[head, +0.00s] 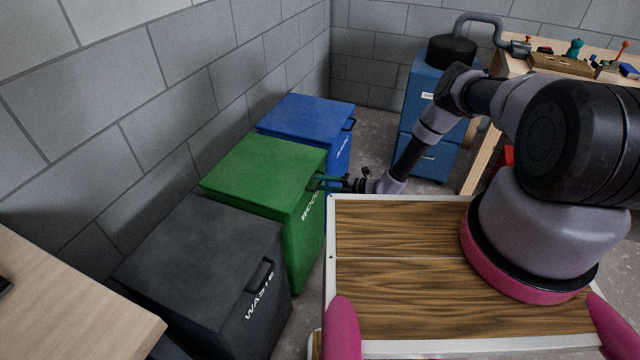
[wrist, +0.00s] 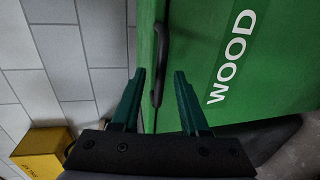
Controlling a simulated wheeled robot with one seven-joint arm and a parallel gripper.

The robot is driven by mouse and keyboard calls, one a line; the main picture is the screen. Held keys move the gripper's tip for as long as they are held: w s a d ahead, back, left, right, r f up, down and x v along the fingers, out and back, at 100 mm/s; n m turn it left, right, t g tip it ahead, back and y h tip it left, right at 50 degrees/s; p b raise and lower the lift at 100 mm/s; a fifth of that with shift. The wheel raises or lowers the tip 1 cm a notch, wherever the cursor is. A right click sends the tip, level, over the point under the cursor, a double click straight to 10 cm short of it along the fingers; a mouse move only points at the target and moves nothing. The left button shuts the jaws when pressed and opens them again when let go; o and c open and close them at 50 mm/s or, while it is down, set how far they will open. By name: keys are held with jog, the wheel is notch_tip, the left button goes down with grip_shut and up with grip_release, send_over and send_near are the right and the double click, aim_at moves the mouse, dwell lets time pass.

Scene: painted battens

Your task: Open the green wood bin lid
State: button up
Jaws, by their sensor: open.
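The green wood bin (head: 297,228) stands against the wall, and its green lid (head: 258,165) lies flat and shut on top. Its front with the white word WOOD fills the right of the wrist view (wrist: 270,75). The dark lid handle (wrist: 161,58) runs along the lid's edge. My gripper (head: 322,180) is at the front edge of the lid, by the handle. In the wrist view my gripper (wrist: 164,78) is open, with its green fingers on either side of the handle's end. I cannot tell whether they touch it.
A dark grey waste bin (head: 200,250) and a blue bin (head: 305,117) flank the green one, both lids shut. A wall (head: 160,100) runs behind them. A blue cabinet (head: 432,160) and workbench (head: 580,75) stand at the back right. A yellow object (wrist: 40,155) shows in the wrist view.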

jog(key=shift+w+a+f, duration=0.15)
jog(key=shift+w+a, duration=0.1)
jog(key=shift+a, duration=0.4)
grip_shut()
dwell(1.0)
